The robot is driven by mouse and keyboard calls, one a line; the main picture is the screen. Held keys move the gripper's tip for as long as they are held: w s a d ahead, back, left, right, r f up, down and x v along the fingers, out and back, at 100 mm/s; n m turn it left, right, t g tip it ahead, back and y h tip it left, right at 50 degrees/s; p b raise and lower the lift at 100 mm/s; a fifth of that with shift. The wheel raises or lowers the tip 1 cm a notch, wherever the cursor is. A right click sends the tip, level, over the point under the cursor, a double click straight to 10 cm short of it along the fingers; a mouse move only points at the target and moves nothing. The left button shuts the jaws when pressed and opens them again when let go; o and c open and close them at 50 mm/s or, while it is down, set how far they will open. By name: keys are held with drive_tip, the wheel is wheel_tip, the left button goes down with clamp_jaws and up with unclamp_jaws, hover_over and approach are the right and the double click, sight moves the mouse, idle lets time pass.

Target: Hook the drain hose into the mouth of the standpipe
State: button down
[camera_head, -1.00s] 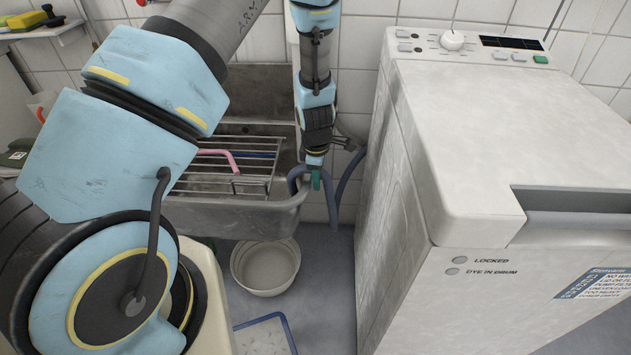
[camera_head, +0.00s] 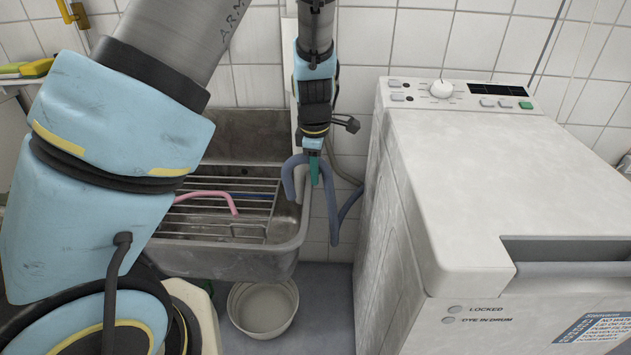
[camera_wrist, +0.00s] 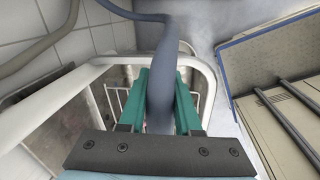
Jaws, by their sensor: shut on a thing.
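The blue-grey drain hose (camera_head: 330,205) is held in my gripper (camera_head: 314,168), whose teal fingers are shut on it near its bent end. In the head view the hook's short leg (camera_head: 289,180) hangs left of the fingers, over the right side of the sink. The rest of the hose drops on the right and curves behind the washer. In the wrist view the hose (camera_wrist: 165,70) runs between the two fingers (camera_wrist: 162,100). A white upright strip (camera_head: 289,75) behind my arm may be the standpipe; its mouth cannot be made out.
The metal sink (camera_head: 225,262) with a wire rack and a pink bent tube (camera_head: 208,195) is left of the gripper. The washer (camera_head: 480,170) stands close on the right, with a narrow gap between. A white bucket (camera_head: 262,305) is on the floor below the sink.

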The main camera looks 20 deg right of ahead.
drive_tip(key=w+d+r+m+p, duration=0.2)
drive_tip(key=d+r+m+p, duration=0.3)
drive_tip(key=r, duration=0.9)
drive_tip(key=w+d+r+m+p, duration=0.1)
drive_tip(key=w+d+r+p, duration=0.1)
drive_tip(key=r+p, duration=0.8)
drive_tip(key=w+d+r+m+p, duration=0.2)
drive_tip(key=d+r+m+p, duration=0.15)
drive_tip(key=r, duration=1.35)
drive_tip(key=shift+w+a, duration=1.55)
drive_tip(key=shift+w, duration=2.9)
wheel_tip(320, 180, down, 10)
drive_tip(key=b, duration=0.5)
drive_tip(key=shift+b, duration=0.4)
drive_tip(key=shift+w+n, duration=0.1)
drive_tip(key=shift+n, duration=0.15)
drive_tip(key=c, duration=0.5)
unclamp_jaws()
